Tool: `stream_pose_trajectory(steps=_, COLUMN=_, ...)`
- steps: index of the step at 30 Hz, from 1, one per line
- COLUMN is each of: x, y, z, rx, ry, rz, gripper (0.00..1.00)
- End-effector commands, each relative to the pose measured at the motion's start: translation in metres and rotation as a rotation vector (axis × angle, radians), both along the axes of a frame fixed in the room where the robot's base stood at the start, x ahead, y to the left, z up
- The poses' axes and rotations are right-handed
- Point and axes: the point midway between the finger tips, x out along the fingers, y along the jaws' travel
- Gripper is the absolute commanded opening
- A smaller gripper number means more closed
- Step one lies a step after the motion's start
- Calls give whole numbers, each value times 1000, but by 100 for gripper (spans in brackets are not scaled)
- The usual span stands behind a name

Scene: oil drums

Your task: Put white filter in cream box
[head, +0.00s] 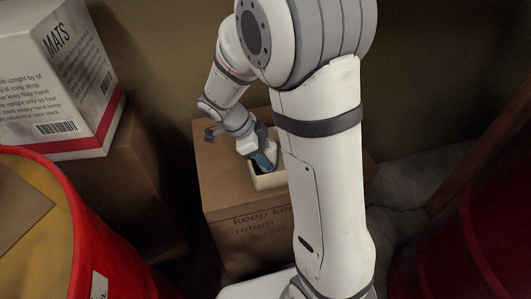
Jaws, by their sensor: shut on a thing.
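The cream box (267,184) is a small open container on top of a brown carton, partly hidden on its right by my arm. My gripper (264,158) is at the cream box, pointing down over its opening. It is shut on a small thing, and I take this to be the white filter. The filter cannot be made out clearly, as the fingers and the box wall hide it. A blue patch shows at the gripper's end, and I cannot tell what it belongs to. I cannot tell if the held thing touches the box floor.
The brown carton (222,190) has free room on its left top. A white MATS box (70,80) stands on another carton (140,185) at left. A red drum (95,245) is at front left, and a dark red drum (470,235) is at right.

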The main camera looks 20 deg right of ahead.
Motion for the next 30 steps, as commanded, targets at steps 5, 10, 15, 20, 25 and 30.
stream_pose_trajectory(steps=5, x=0, y=0, z=-1, rx=0, ry=-1, rz=0, gripper=23)
stream_pose_trajectory(steps=10, x=0, y=1, z=-2, rx=0, ry=0, rz=1, gripper=58)
stream_pose_trajectory(steps=15, x=0, y=1, z=-2, rx=0, ry=0, rz=1, gripper=72)
stream_pose_trajectory(steps=20, x=0, y=1, z=-2, rx=0, ry=-1, rz=3, gripper=74)
stream_pose_trajectory(steps=25, x=0, y=1, z=1, rx=0, ry=-1, rz=3, gripper=74)
stream_pose_trajectory(steps=30, x=3, y=11, z=22, rx=0, ry=-4, rz=6, gripper=74)
